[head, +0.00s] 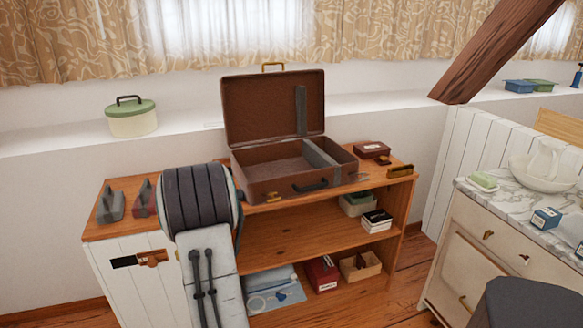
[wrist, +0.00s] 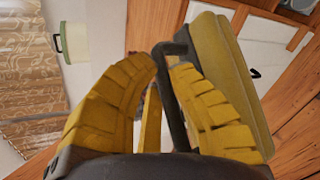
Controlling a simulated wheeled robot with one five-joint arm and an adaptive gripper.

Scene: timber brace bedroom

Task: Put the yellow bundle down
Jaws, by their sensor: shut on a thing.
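In the wrist view my gripper (wrist: 168,75) is shut on the dark handle of the yellow bundle (wrist: 225,70). The bundle is a dull yellow, rounded block, tilted in this view and lying to the right of the fingers. The fingers hide part of it. Whether its underside touches anything cannot be told. In the head view my arm hides the gripper and the bundle.
A grey bundle (head: 111,207) and a red bundle (head: 146,197) stand on the wooden shelf unit's top (head: 94,234), left of my arm. An open brown suitcase (head: 262,184) stands right of my arm. A green-lidded pot (head: 132,122) is on the ledge behind.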

